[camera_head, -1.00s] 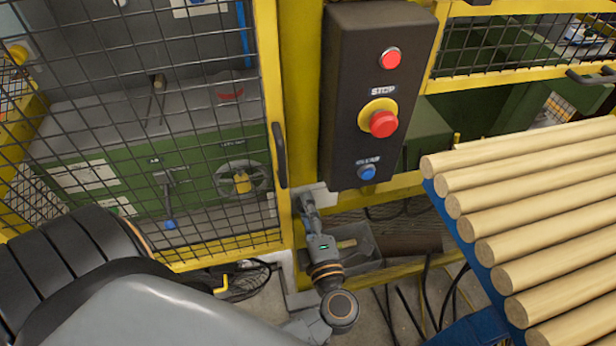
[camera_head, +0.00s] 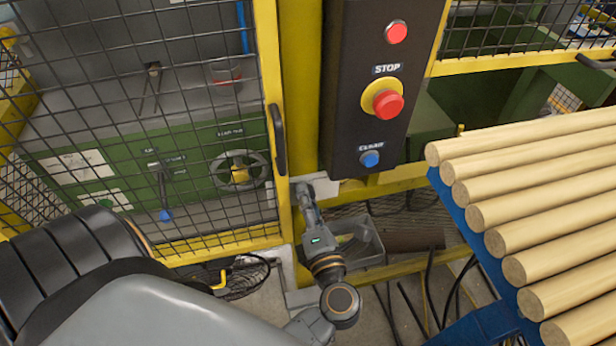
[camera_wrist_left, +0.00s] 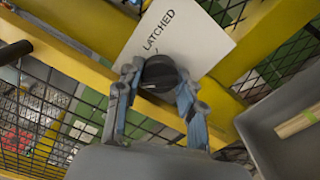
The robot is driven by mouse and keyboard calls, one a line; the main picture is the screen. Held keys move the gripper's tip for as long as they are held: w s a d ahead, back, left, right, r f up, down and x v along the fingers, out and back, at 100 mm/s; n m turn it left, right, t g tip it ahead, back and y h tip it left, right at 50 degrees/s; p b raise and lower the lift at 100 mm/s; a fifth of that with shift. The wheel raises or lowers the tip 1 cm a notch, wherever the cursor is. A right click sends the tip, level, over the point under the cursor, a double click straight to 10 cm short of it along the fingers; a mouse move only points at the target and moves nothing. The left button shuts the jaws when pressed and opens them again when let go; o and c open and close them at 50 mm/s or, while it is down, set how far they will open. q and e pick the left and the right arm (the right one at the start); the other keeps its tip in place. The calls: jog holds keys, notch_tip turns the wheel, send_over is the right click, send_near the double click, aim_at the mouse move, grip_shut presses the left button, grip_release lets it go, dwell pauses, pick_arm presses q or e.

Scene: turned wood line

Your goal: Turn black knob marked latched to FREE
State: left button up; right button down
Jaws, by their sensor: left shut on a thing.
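The black knob (camera_wrist_left: 160,73) shows in the left wrist view, on a white plate (camera_wrist_left: 187,38) whose visible word reads LATCHED. The word FREE is not in sight. My left gripper (camera_wrist_left: 158,84) has a finger on either side of the knob and is shut on it. In the head view my left gripper (camera_head: 304,194) reaches the white plate (camera_head: 318,188) on the yellow post below the control box; the knob is hidden there. My right gripper is not in view.
The black control box (camera_head: 378,95) hangs above, with red, red STOP and blue CLEAR buttons. A mesh door (camera_head: 277,130) is to the left. A grey bin (camera_head: 370,252) sits just right of my gripper. Wooden rods (camera_head: 520,220) lie on a blue rack at right.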

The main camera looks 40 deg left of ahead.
pick_arm(q)
jog(key=o, duration=0.8)
jog(key=shift+o, duration=0.4)
